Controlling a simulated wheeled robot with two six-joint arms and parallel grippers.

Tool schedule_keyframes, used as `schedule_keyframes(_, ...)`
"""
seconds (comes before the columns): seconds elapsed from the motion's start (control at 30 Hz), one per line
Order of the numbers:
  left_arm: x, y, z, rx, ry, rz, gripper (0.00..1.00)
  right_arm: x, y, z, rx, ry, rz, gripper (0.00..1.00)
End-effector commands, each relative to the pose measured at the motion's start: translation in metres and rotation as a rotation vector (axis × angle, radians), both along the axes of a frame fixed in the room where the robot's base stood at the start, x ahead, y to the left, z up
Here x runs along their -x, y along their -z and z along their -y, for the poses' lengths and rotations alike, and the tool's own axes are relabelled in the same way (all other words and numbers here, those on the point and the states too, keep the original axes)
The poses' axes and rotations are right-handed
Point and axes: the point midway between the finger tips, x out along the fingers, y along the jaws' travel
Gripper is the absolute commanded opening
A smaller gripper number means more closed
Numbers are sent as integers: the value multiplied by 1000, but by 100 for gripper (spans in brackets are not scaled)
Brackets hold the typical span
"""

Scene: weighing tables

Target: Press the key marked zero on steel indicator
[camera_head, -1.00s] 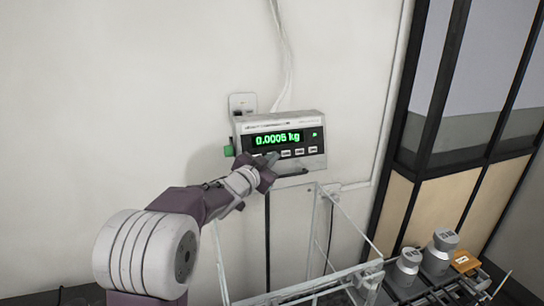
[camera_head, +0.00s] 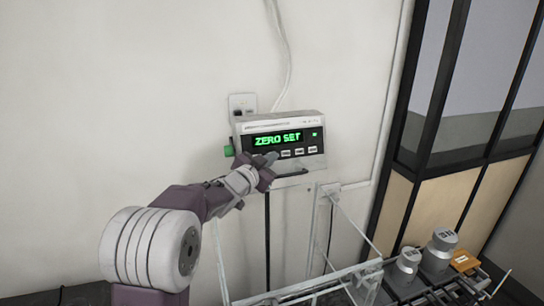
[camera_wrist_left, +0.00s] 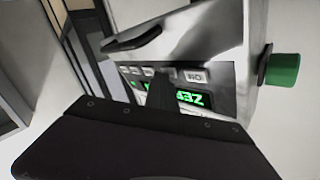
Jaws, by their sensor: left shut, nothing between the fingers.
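The steel indicator (camera_head: 281,121) is mounted on the wall, with a green display reading "ZERO SET" and a row of keys below it. My left gripper (camera_head: 270,160) is shut and empty, with its tip at the left part of the key row, hiding the keys there. In the left wrist view the indicator (camera_wrist_left: 215,45) appears upside down, and the dark fingertip (camera_wrist_left: 160,90) reaches the key row beside a key marked "ON". I cannot tell which key it covers, or whether it touches. My right gripper is in neither view.
A green knob (camera_head: 229,151) sticks out of the indicator's left side. Below stands a clear-walled enclosure (camera_head: 325,285). Metal weights (camera_head: 437,252) and an orange block (camera_head: 464,261) stand at the lower right. A wall socket (camera_head: 243,105) is behind the indicator.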

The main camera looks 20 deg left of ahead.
Motion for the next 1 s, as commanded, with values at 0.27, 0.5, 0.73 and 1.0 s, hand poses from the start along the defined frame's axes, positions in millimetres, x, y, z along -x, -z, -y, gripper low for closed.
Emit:
schedule_keyframes(0.27,2,0,2,0,0,0,0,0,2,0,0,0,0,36)
schedule_keyframes(0.5,12,-3,9,0,0,-1,0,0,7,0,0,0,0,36)
schedule_keyframes(0.73,13,-4,9,0,0,-1,0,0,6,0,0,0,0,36)
schedule_keyframes(1.0,27,-8,19,0,1,2,0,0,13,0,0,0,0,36)
